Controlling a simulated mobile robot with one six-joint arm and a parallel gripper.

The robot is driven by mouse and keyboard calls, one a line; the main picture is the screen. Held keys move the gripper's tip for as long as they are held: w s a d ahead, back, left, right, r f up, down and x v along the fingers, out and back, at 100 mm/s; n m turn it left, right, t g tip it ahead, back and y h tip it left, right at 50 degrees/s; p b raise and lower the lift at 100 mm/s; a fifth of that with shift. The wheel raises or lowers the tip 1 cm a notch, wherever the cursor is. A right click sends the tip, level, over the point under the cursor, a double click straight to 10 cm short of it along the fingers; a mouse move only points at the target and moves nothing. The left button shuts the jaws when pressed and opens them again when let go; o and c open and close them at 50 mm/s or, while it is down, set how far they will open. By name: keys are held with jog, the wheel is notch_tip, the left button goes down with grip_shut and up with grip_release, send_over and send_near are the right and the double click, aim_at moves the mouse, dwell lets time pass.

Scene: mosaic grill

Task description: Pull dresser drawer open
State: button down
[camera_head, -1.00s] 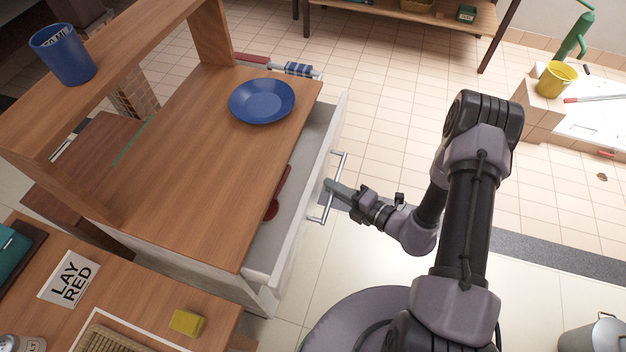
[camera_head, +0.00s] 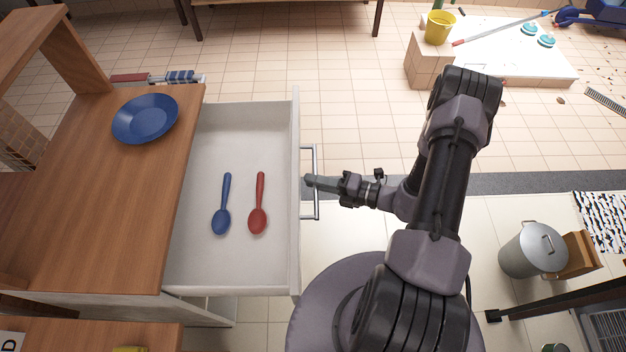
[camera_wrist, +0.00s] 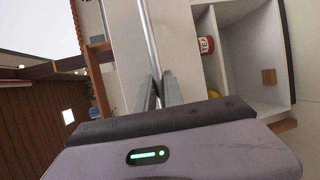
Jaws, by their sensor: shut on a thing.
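The dresser drawer (camera_head: 205,268) is pulled far out of the wooden-topped dresser (camera_head: 100,220), its white interior open to view. A blue spoon (camera_head: 222,210) and a red spoon (camera_head: 258,210) lie inside it. My gripper (camera_head: 311,181) is shut on the metal bar handle (camera_head: 316,208) at the middle of the drawer front (camera_head: 295,240). In the wrist view, the gripper fingers (camera_wrist: 159,92) close around the handle bar (camera_wrist: 146,45) against the white front.
A blue plate (camera_head: 145,119) sits on the dresser top. A yellow bucket (camera_head: 439,27) stands on a tiled block at the back. A lidded metal pot or bin (camera_head: 530,250) stands at right.

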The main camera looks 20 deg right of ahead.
jog(key=shift+d, duration=0.2)
jog(key=c, duration=1.5)
grip_release()
jog(key=shift+o, duration=0.2)
jog(key=shift+s, duration=0.1)
jog(key=p+v, duration=0.3)
jog(key=v, duration=1.4)
jog(key=shift+d+r, duration=0.15)
